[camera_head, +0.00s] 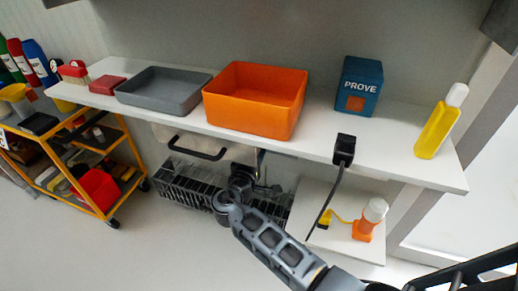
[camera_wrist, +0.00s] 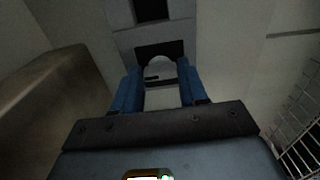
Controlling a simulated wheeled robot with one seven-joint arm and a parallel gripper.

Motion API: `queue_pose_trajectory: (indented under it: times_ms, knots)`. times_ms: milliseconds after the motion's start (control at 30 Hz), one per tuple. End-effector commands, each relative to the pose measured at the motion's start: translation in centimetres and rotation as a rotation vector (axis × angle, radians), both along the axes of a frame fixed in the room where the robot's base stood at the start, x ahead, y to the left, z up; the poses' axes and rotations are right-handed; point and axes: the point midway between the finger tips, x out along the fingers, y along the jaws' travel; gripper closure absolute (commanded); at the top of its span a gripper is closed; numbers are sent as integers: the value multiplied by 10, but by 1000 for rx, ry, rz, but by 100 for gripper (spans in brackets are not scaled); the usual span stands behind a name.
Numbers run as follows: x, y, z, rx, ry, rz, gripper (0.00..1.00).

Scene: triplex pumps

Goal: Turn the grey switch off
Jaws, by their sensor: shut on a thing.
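In the wrist view, the two blue fingers of my gripper (camera_wrist: 159,88) stand on either side of a light grey, rounded piece (camera_wrist: 160,71), which looks like the grey switch. The fingers are shut on it. It sits at a dark recess in a pale grey housing (camera_wrist: 124,40). Whether the switch is on or off cannot be told. In the head view, my gripper (camera_head: 243,180) is dark and small below the white shelf, partly covered by my arm; the switch is not discernible there.
The white shelf (camera_head: 400,160) above my arm holds an orange bin (camera_head: 250,118), a grey tray, a blue box and a yellow bottle. A black rack (camera_head: 185,190) is below. A black plug with a cable (camera_head: 344,150) hangs at the shelf edge. A yellow cart (camera_head: 112,206) stands left.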

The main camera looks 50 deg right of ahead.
Motion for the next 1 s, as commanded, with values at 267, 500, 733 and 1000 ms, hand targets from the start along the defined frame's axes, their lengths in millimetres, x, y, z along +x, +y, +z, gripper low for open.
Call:
queue_pose_trajectory:
  times_ms: [267, 500, 733, 1000]
  knots:
    - [0, 1, -1, 0, 2, 2, 41]
    - [0, 0, 0, 0, 0, 1, 32]
    - [-3, 11, 0, 1, 1, 5, 32]
    - [-18, 51, 0, 1, 1, 4, 32]
